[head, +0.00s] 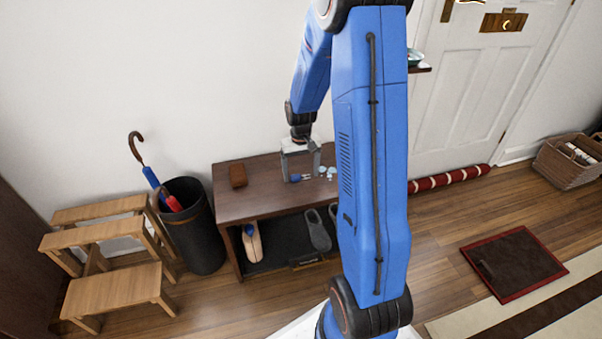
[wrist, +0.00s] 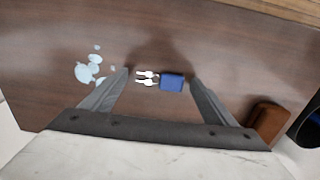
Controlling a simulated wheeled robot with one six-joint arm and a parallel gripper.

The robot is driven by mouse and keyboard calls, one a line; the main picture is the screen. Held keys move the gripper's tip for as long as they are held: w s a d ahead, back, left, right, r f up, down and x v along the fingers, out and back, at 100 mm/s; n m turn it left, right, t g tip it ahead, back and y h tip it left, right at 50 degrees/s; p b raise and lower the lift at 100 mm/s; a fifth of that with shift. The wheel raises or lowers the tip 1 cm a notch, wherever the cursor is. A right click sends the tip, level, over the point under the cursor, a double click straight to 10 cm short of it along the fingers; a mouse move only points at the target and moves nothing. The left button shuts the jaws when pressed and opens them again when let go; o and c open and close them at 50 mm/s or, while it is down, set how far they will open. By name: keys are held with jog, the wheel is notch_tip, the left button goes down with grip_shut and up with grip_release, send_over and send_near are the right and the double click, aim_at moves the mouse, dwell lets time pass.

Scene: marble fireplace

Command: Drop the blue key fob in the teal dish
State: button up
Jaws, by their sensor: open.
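The blue key fob (wrist: 172,82) lies flat on the dark wooden bench with its silver keys (wrist: 147,78) beside it. The fob also shows small in the head view (head: 294,178). My gripper (head: 301,174) is open and points down over the bench. In the wrist view, its two fingers (wrist: 160,77) stand apart on either side of the fob and keys, and nothing is held. A teal dish (head: 416,57) shows in part on a small dark shelf by the door; my arm hides the rest.
Several pale blue pieces (wrist: 88,72) lie on the bench (head: 246,205). A brown item (head: 238,175) sits at its left end. Shoes (head: 318,230) stand underneath. A black umbrella bin (head: 190,228) and wooden steps (head: 112,290) stand at left.

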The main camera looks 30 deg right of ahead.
notch_tip(320, 180, up, 12)
jog(key=s+a+r+n+t, duration=0.1)
jog(key=s+a+r+t, duration=0.1)
jog(key=s+a+r, duration=0.8)
jog(key=s+a+r+n+t, duration=0.1)
jog(key=s+a+r, duration=0.1)
jog(key=s, duration=0.7)
jog(key=s+a+r+n+t, duration=0.1)
jog(key=s+a+r, duration=0.1)
jog(key=s, duration=0.7)
jog(key=shift+a+t, duration=0.3)
jog(key=shift+a, duration=0.35)
jog(key=shift+s, duration=0.35)
jog(key=shift+c, duration=0.9)
jog(key=c, duration=0.5)
jog(key=shift+w+r+n, duration=0.15)
jog(key=shift+w+n, duration=0.15)
jog(key=c, duration=0.3)
jog(key=n+g, duration=0.5)
jog(key=n, duration=0.9)
send_over(301, 176)
jog(key=d, duration=0.1)
notch_tip(301, 176, down, 10)
jog(key=f, duration=1.6)
jog(key=shift+w+d+f, duration=0.1)
jog(key=shift+d+f, duration=0.1)
jog(key=shift+f, duration=0.2)
